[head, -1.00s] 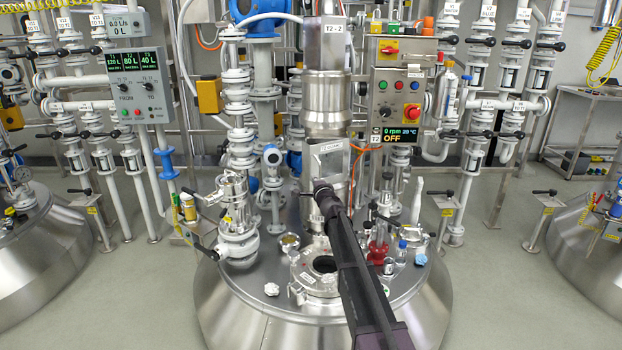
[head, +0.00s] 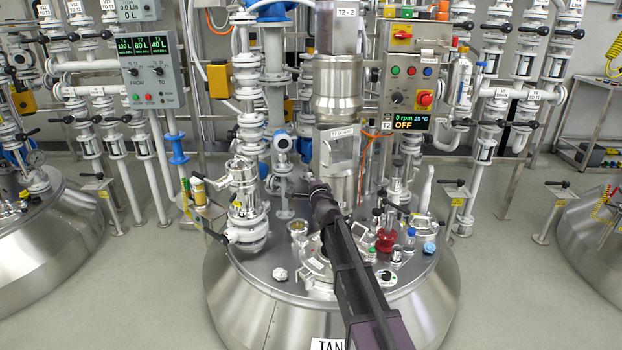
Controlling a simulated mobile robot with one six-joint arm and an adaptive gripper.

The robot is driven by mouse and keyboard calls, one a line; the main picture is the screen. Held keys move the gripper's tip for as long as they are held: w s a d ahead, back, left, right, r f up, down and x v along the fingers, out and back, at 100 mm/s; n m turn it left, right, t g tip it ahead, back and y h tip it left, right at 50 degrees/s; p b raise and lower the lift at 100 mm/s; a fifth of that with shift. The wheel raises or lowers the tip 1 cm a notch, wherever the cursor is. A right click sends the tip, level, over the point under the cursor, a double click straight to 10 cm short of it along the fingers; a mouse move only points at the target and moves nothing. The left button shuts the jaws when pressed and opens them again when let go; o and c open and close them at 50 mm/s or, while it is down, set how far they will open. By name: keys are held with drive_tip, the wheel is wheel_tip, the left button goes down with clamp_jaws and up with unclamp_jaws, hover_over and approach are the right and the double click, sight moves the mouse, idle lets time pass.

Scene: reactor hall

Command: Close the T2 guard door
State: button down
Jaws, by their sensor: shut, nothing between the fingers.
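The T2 guard door (head: 341,150) is a small metal-framed panel with a window and a label strip on top. It sits on the vertical agitator shaft housing above the T2 tank, below the steel motor cylinder (head: 338,88). I cannot tell for certain whether it is fully shut or ajar. My gripper (head: 313,188) is shut and empty, just below and left of the door's lower edge, with a gap showing between them. My dark arm runs from the bottom right up to it and hides part of the tank lid.
The tank lid (head: 262,291) carries a round manway (head: 319,268), bottles and a red vessel (head: 384,241) to the arm's right. A valve stack (head: 247,215) stands left. The T2 control box (head: 409,88) reads 0 rpm, OFF. Pipes crowd the back.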

drive_tip(key=s+d, duration=0.2)
drive_tip(key=d, duration=1.3)
drive_tip(key=shift+s+d+r+p, duration=0.2)
drive_tip(key=shift+s+r+p, duration=0.1)
drive_tip(key=shift+r+p, duration=0.1)
drive_tip(key=a+x, duration=0.3)
drive_tip(key=x, duration=0.9)
drive_tip(key=shift+p, duration=0.4)
drive_tip(key=shift+w+a, duration=0.1)
